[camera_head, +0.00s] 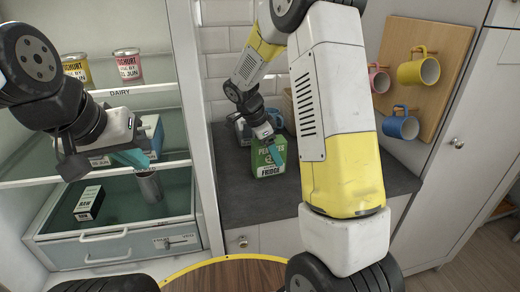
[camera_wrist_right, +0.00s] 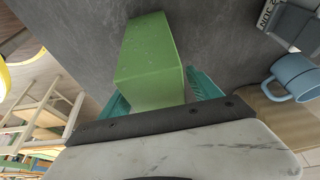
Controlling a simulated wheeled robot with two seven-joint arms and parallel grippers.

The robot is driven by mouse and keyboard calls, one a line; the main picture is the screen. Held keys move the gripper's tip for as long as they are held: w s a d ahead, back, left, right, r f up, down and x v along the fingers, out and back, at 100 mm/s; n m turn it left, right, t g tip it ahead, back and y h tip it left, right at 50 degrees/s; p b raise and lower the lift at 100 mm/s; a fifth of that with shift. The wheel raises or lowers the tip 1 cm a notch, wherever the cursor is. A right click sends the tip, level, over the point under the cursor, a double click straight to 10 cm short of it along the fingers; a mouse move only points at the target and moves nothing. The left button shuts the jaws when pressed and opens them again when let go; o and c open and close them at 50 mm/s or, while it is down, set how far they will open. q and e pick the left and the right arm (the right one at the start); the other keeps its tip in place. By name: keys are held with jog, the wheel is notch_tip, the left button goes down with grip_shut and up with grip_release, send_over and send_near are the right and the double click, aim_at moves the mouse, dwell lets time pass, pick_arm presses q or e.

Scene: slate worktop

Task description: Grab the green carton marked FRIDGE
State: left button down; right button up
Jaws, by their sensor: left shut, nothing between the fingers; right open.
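The green carton (camera_head: 267,168) marked FRIDGE stands upright on the slate worktop in the head view, and its side fills the middle of the right wrist view (camera_wrist_right: 150,60). My right gripper (camera_head: 268,148) is at the carton from above. In the right wrist view its two teal fingers are open, one on each side of the carton (camera_wrist_right: 160,95); whether they touch it I cannot tell. A finger hides part of the carton's face in the head view. My left gripper (camera_head: 130,158) is shut and empty in front of the fridge shelves.
A blue mug (camera_wrist_right: 293,77) stands near the carton. Mugs hang on a wooden board (camera_head: 450,50) at right. The open fridge at left holds yoghurt pots (camera_head: 128,65) and a drawer (camera_head: 115,235) with a black-and-white carton (camera_head: 89,203). The worktop (camera_head: 235,195) is clear in front.

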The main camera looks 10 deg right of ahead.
jog(key=shift+f, duration=0.25)
dwell(0.3)
grip_shut()
